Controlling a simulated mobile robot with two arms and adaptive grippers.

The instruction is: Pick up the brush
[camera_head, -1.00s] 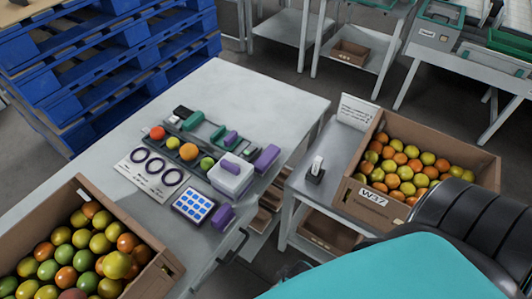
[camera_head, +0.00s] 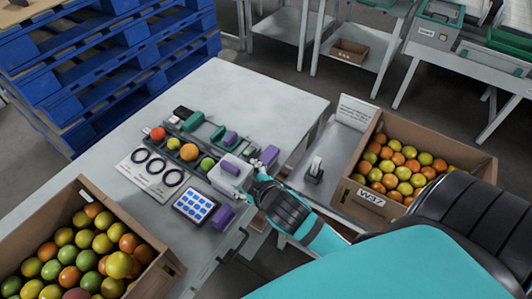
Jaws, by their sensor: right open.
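I cannot make out a clear brush. Small purple-topped pieces stand on the grey table: one (camera_head: 269,154) at the table's right edge, one (camera_head: 222,216) near the front edge and one (camera_head: 231,138) farther back. A white block with a purple top (camera_head: 230,173) stands between them. My right gripper (camera_head: 254,176) is open, low over the right table edge. It is just right of the white block and close in front of the purple piece at the edge. Whether it touches either is unclear. My left gripper is not in view.
The grey table (camera_head: 240,95) is clear toward the back. A small dark-based device (camera_head: 315,171) stands on the side table.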

